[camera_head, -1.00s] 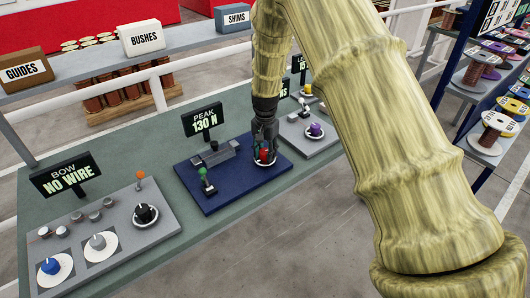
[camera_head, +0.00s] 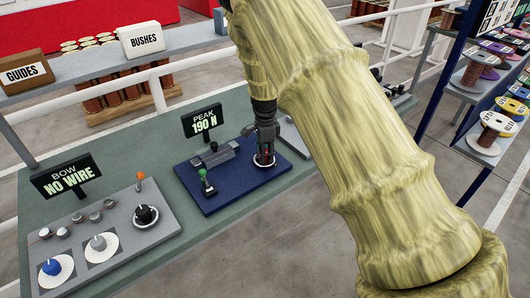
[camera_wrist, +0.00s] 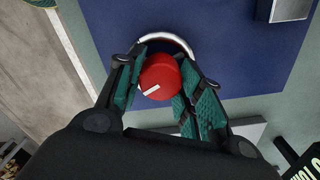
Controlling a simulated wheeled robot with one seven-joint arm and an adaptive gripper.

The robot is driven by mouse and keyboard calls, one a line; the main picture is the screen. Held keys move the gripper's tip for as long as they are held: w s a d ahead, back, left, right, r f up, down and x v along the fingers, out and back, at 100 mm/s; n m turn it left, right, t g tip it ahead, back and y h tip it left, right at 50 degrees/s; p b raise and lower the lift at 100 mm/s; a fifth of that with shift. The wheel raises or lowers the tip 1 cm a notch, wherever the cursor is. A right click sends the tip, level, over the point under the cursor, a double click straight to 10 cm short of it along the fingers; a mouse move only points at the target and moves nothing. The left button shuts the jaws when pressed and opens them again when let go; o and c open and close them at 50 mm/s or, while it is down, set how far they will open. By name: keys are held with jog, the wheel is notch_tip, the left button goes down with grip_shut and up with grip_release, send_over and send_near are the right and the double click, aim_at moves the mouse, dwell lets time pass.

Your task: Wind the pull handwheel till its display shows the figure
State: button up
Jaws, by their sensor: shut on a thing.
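A red round knob with a white pointer line (camera_wrist: 160,78) is the handwheel on the blue panel. In the wrist view it sits between the teal finger pads of my gripper (camera_wrist: 160,90), which is shut on it. A pale ring (camera_wrist: 180,40) shows partly around it. In the head view my gripper (camera_head: 264,158) reaches down onto the knob, which it mostly hides. The display (camera_head: 202,121) behind the blue panel (camera_head: 222,195) reads PEAK 190 N. A grey clamp-like fixture (camera_head: 212,155) and a green-topped lever (camera_head: 205,180) stand on the same panel.
A grey panel (camera_head: 165,225) to the left carries blue, grey and black knobs, an orange-topped lever and several small rollers. Its display (camera_head: 67,176) reads NO WIRE. My arm hides much of the bench's right side. A shelf with boxes (camera_head: 142,37) runs behind.

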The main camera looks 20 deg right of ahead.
jog(key=shift+w+r+m, duration=0.1)
jog(key=shift+r+m, duration=0.05)
jog(key=shift+m, duration=0.45)
jog(key=o, duration=1)
jog(key=shift+o, duration=0.2)
notch_tip(320, 180, up, 12)
